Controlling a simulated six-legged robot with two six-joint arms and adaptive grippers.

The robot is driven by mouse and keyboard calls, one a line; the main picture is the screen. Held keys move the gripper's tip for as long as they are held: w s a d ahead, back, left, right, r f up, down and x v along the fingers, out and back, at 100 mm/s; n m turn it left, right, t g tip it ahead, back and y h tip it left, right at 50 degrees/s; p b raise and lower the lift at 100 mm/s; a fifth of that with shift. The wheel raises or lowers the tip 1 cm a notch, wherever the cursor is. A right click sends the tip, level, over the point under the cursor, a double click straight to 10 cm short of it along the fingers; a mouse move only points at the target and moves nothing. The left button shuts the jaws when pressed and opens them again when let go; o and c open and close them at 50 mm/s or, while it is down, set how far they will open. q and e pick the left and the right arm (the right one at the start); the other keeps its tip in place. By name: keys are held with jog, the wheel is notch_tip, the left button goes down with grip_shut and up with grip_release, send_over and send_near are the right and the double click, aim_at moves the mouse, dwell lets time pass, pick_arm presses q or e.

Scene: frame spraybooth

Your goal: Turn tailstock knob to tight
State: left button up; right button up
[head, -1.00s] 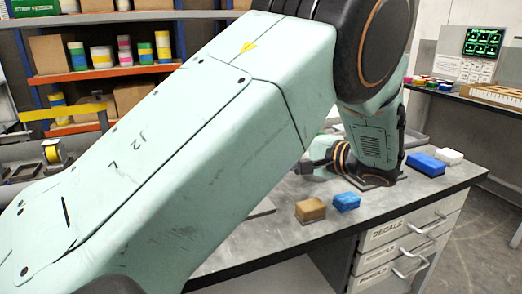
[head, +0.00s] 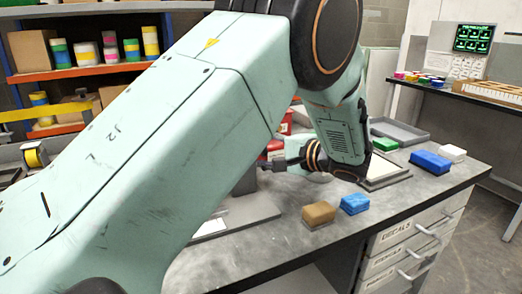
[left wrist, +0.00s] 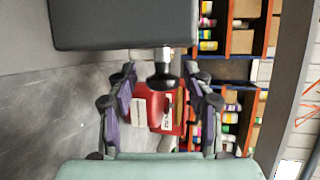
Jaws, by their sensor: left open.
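A black knob (left wrist: 163,82) on a short silver shaft sticks out from a dark grey block (left wrist: 120,25) in the left wrist view; I take it to be the tailstock knob. My left gripper (left wrist: 160,95) is open, with one finger on each side of the knob and a visible gap to each. In the head view my left gripper (head: 268,164) is small and partly hidden by my arm, beside a grey upright part (head: 243,183). The knob cannot be made out there. My right gripper is in neither view.
Brown (head: 319,213) and blue (head: 354,203) blocks lie near the bench's front edge. A red box (left wrist: 166,108) is behind the knob. A green block (head: 385,144), a larger blue block (head: 430,161) and a grey tray (head: 398,131) are to the right.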

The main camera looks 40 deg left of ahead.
pick_arm(q)
jog(key=shift+s+r, duration=0.2)
jog(key=shift+s+d+r, duration=0.15)
jog(key=shift+d, duration=0.05)
jog(key=shift+c, duration=0.2)
jog(key=shift+d, duration=0.1)
jog(key=shift+c, duration=0.6)
jog(key=shift+w+a+f, duration=0.25)
jog(key=shift+w+f, duration=0.05)
jog(key=c, duration=0.5)
jog(key=shift+s, duration=0.1)
grip_shut()
jog(key=shift+r+h+p, duration=0.2)
jog(key=shift+h+p, duration=0.2)
jog(key=shift+p, duration=0.4)
jog(key=h+p, duration=0.2)
jog(key=p, duration=0.2)
jog(key=m+g+h+p, duration=0.1)
jog(key=h+p, duration=0.1)
jog(key=p, duration=0.3)
jog(key=shift+m+g, duration=0.3)
jog(key=shift+f+h+p, duration=0.15)
jog(key=shift+h+p, duration=0.55)
jog(key=shift+p, duration=0.25)
